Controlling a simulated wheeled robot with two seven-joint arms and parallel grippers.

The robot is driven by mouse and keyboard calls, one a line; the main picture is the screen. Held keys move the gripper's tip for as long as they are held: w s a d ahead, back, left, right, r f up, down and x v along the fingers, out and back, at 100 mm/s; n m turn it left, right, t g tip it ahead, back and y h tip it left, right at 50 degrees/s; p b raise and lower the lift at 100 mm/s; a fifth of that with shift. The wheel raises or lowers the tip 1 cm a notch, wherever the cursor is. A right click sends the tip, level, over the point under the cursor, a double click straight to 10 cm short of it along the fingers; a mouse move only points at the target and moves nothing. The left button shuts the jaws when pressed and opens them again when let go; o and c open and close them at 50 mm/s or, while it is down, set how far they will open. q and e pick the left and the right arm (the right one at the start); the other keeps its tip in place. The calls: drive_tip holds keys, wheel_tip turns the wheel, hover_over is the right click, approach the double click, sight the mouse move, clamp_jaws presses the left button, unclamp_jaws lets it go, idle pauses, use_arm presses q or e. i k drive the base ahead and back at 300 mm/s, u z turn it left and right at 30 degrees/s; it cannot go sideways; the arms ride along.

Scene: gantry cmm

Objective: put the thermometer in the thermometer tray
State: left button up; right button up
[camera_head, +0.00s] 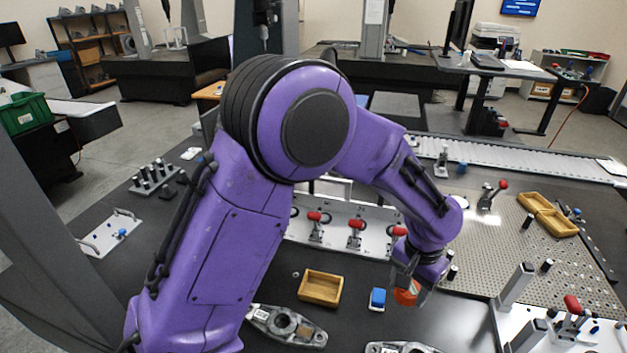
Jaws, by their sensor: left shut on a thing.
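My left arm comes in from the left, and its gripper (407,289) points down above the dark table at the lower middle right. The gripper is shut on an orange-red thing, which looks like the thermometer (405,297); the fingers and wrist hide part of it. A small wooden tray (308,297), which may be the thermometer tray, lies to the left of the gripper and looks empty. A divided wooden tray (562,228) lies farther right on the perforated plate. My right gripper is not in view.
A blue and white block (377,299) stands between the small tray and the gripper. Grey metal castings (284,327) lie at the front edge. A fixture with red-handled clamps (355,236) stands behind. A white plate with posts (520,318) is at right front.

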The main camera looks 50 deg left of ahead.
sight(320, 290)
drive_tip(key=z, duration=0.05)
drive_tip(key=k, duration=1.25)
drive_tip(key=u, duration=0.65)
drive_tip(key=i, duration=1.3)
drive_tip(key=z, duration=0.05)
